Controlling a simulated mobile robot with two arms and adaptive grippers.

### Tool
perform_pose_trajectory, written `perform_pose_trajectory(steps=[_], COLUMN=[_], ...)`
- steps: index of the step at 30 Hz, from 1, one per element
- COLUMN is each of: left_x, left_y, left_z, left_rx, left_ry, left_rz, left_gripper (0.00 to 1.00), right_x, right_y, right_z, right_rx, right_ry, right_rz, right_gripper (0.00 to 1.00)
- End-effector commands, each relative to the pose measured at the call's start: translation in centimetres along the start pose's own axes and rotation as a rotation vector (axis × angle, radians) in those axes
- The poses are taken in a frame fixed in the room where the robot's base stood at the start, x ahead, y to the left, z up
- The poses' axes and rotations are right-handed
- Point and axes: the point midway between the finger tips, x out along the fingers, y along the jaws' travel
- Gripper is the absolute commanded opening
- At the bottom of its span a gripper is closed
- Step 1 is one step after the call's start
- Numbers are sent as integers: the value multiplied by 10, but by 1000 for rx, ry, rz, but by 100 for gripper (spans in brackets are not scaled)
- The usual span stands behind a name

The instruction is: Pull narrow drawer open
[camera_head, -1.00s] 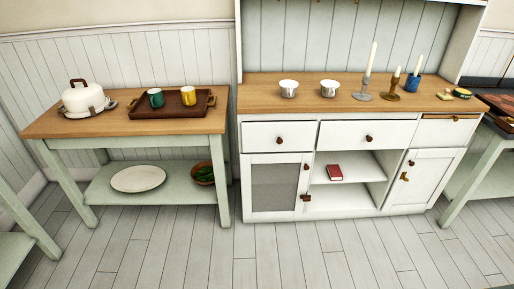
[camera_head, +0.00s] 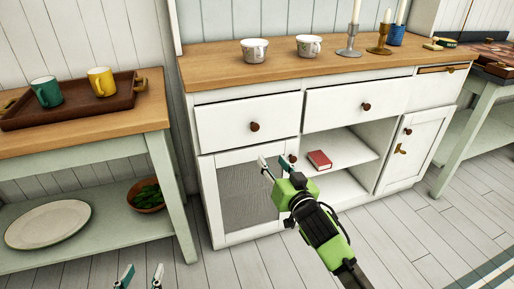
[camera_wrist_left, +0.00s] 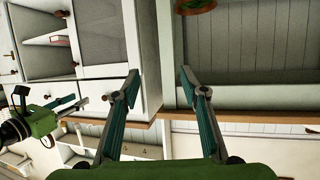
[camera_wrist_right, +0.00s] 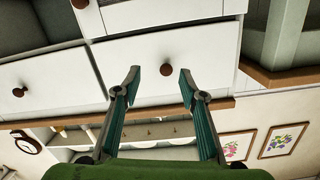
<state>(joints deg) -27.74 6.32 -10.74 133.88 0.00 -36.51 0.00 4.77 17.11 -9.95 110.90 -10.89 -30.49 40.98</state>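The white cabinet (camera_head: 320,105) has a drawer row under its wooden top. The left drawer (camera_head: 246,122) and middle drawer (camera_head: 355,102) are wider, shut, with dark round knobs. My right gripper (camera_head: 273,163) is open and empty before the cabinet's left side, well left of the narrow drawer. In the right wrist view the left drawer's knob (camera_wrist_right: 166,69) shows between its fingertips, apart from them. My left gripper (camera_head: 140,275) is open and empty, low at the bottom edge.
Cups (camera_head: 255,50) and candlesticks stand on the cabinet top. A side table (camera_head: 110,125) with a tray (camera_head: 75,110) and mugs is at left. A red book (camera_head: 320,160) lies on the open shelf. A table (camera_head: 478,125) stands at right. The floor in front is clear.

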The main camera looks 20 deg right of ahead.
Motion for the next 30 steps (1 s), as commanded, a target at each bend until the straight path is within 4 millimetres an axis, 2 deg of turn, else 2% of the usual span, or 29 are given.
perform_pose_trajectory(steps=[4,10,20,30], left_x=[-13,-16,-27,-61], left_y=[0,2,10,17], left_z=[-21,-42,-104,-161], left_rx=[0,0,-4,-12], left_ry=[64,138,433,747], left_rz=[0,4,22,40], left_gripper=[40,40,40,40], right_x=[-6,4,59,108], right_y=[-10,-14,-15,-16], right_z=[-27,-37,-40,-44], right_rx=[24,31,29,29], right_ry=[74,90,88,87], right_rz=[-26,-32,-30,-30], right_gripper=[38,38,38,38])
